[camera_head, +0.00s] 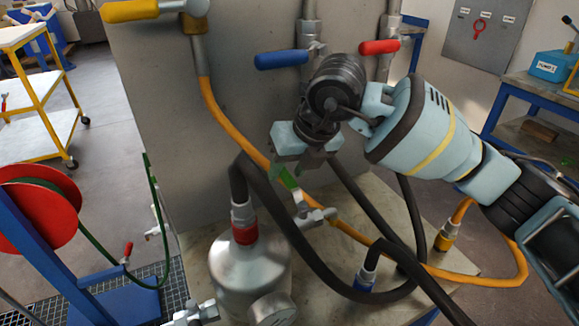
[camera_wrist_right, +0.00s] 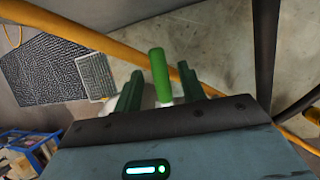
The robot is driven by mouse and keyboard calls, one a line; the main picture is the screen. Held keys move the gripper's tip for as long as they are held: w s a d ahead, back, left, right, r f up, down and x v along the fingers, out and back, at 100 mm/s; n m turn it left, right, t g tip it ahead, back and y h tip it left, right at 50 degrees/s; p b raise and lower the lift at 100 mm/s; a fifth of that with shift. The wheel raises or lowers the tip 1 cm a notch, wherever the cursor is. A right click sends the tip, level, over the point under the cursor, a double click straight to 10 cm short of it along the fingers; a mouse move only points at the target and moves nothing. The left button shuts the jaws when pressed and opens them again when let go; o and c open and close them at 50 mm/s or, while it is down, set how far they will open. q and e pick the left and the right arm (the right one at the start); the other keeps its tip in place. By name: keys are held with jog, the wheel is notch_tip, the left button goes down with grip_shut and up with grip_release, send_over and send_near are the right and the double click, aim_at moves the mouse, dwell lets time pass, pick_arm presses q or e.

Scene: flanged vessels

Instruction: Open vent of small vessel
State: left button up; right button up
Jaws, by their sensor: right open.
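The small vessel (camera_head: 240,270) is a shiny metal tank at the bottom centre of the head view, with a red collar and a dark hose at its top. A vent valve (camera_head: 312,214) with a green lever handle (camera_head: 289,179) sits up and right of the vessel. My right gripper (camera_head: 291,168) reaches down over the green handle. In the right wrist view the green handle (camera_wrist_right: 160,72) stands between the two spread fingers of my right gripper (camera_wrist_right: 159,90), with gaps at both sides. The valve body is mostly hidden there. My left gripper is not in view.
Behind stands a grey panel (camera_head: 150,100) with blue (camera_head: 282,60), red (camera_head: 380,46) and yellow (camera_head: 130,11) valve handles. An orange hose (camera_head: 218,122) and dark hoses (camera_head: 300,245) cross near the vessel. A red hose reel (camera_head: 35,215) is at left.

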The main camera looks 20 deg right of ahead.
jog(key=shift+c, duration=0.2)
grip_shut()
jog(key=shift+d, duration=0.1)
